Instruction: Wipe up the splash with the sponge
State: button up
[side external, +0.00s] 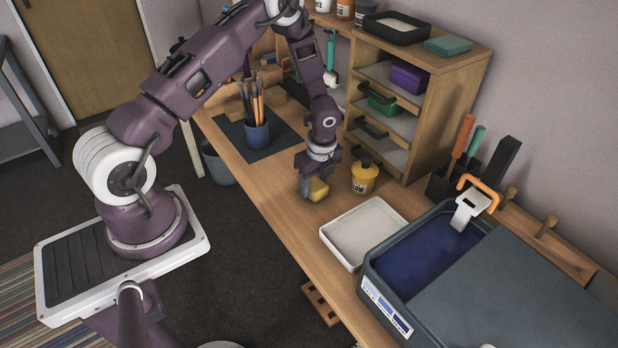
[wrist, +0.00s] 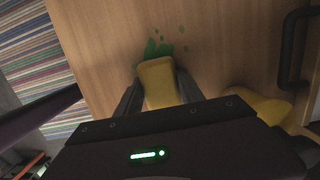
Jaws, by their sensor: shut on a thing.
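My gripper (wrist: 158,90) is shut on a yellow sponge (wrist: 159,82), one finger on each side of it. In the side external view the sponge (side external: 319,189) shows at the gripper's tip, low over the wooden bench. A green splash (wrist: 165,48) lies on the wood just beyond the sponge's far end in the wrist view, with a few small drops around it. Part of the splash may be hidden under the sponge. I cannot tell whether the sponge touches the wood. The splash is not visible in the side external view.
A yellow bottle (side external: 364,175) stands close to the right of my gripper. A white tray (side external: 363,232) and a dark bin of blue liquid (side external: 432,255) are nearer the front right. A blue cup of brushes (side external: 257,133) stands behind left. Wooden shelves (side external: 440,115) stand behind the bottle.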

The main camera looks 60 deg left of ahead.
aim_at(298, 176)
jog(key=shift+a, duration=3.7)
jog(key=shift+w+d, duration=0.1)
jog(key=shift+w, duration=0.35)
jog(key=shift+w+d, duration=0.1)
jog(key=shift+d, duration=3.25)
jog(key=shift+a, duration=3.45)
notch_tip(298, 176, up, 8)
jog(key=shift+d, duration=0.1)
